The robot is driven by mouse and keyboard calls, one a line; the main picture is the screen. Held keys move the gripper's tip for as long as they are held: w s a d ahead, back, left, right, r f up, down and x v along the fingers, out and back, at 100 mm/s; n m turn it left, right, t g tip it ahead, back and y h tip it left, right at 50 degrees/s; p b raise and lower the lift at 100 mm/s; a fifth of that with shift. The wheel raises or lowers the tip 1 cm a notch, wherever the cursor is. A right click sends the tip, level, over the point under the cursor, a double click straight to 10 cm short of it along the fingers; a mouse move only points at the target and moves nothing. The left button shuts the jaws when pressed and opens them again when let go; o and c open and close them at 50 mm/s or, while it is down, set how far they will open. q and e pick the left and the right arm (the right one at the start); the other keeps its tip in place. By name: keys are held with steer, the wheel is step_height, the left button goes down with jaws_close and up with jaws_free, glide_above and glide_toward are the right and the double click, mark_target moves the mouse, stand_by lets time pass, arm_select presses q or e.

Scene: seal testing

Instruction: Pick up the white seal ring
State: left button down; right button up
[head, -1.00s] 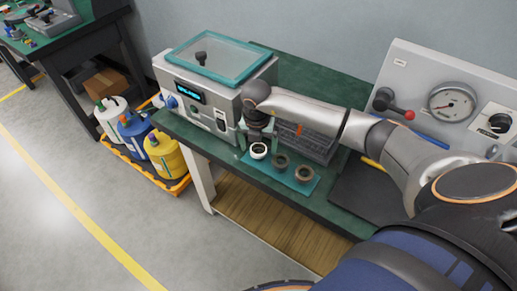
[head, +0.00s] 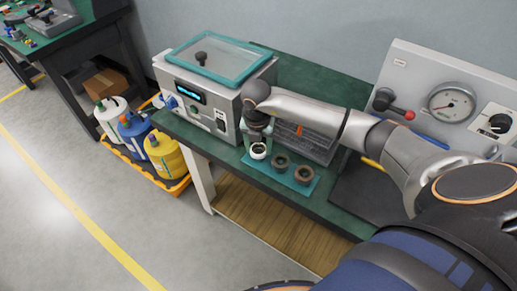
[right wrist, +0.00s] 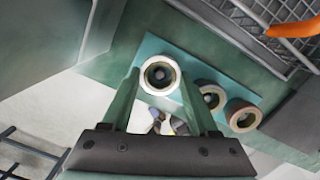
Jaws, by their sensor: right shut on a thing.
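The white seal ring (head: 258,152) is at the left end of the teal mat (head: 268,169), on the green bench. In the right wrist view the ring (right wrist: 173,82) sits between the tips of my right gripper's two green fingers (right wrist: 160,84). My right gripper (head: 258,144) reaches down from above and is shut on the ring. I cannot tell whether the ring is clear of the mat. Two darker rings, a grey one (head: 281,163) and a brown one (head: 304,175), stand to its right. My left gripper is not in view.
A test machine with a teal-framed clear lid (head: 210,56) stands just left of the arm. A wire basket (head: 318,147) is behind the rings. A gauge panel (head: 430,75) is at the right. The bench's front edge runs close before the mat.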

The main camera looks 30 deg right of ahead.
steer(key=shift+r, duration=0.1)
steer(key=shift+r, duration=0.55)
steer(key=s+a+r, duration=0.3)
steer(key=r, duration=0.1)
steer(key=s+a+r, duration=0.3)
steer(key=a, duration=0.1)
steer(key=s+a+r+b, duration=0.1)
steer(key=s+a+r, duration=0.2)
steer(key=r, duration=0.1)
steer(key=shift+s+a+r, duration=0.1)
steer(key=shift+a+r, duration=0.2)
steer(key=shift+r, duration=0.05)
